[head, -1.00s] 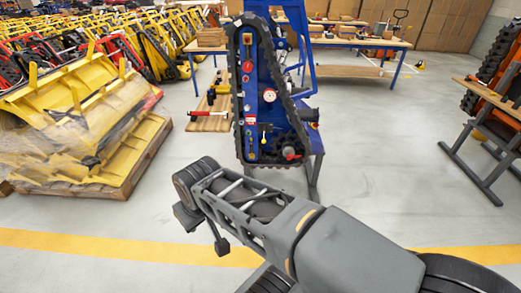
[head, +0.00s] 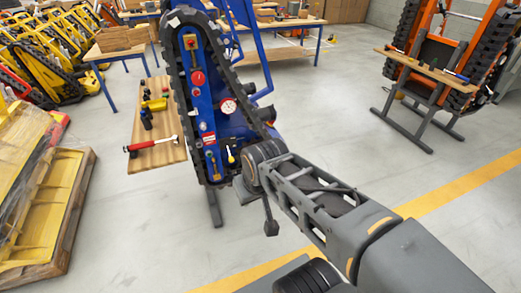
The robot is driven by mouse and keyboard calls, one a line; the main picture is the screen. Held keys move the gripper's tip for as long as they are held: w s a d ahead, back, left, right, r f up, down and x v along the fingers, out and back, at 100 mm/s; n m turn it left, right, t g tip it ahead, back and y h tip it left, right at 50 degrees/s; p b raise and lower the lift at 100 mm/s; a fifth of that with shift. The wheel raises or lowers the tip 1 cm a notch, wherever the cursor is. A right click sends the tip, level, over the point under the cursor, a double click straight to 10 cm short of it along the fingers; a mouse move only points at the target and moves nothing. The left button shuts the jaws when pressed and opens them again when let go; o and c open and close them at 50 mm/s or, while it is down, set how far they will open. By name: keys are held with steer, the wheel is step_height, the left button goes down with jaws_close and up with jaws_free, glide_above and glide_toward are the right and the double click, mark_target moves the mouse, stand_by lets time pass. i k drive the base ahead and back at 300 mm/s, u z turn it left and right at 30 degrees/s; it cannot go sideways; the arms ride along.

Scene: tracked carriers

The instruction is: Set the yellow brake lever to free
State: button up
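The yellow brake lever (head: 231,154) is a small yellow-tipped handle low on the blue side panel of the upright tracked carrier (head: 200,95). It appears to stand roughly upright; its exact setting is too small to read. My arm reaches in from the lower right, and its dark rounded joint (head: 262,158) is just right of the lever in the picture, covering the carrier's lower right part. The fingers of my gripper cannot be made out, and no contact with the lever is seen.
A pallet (head: 72,215) with yellow parts stands at left. An orange carrier (head: 440,60) stands at right behind a bench. Open floor (head: 340,120) lies between.

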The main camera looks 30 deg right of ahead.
mark_target(230, 158)
steer(key=z, duration=0.15)
steer(key=i, duration=0.4)
steer(key=z, duration=0.1)
steer(key=k, duration=1.15)
steer(key=u, duration=0.9)
steer(key=i, duration=1.45)
steer(key=z, duration=1.1)
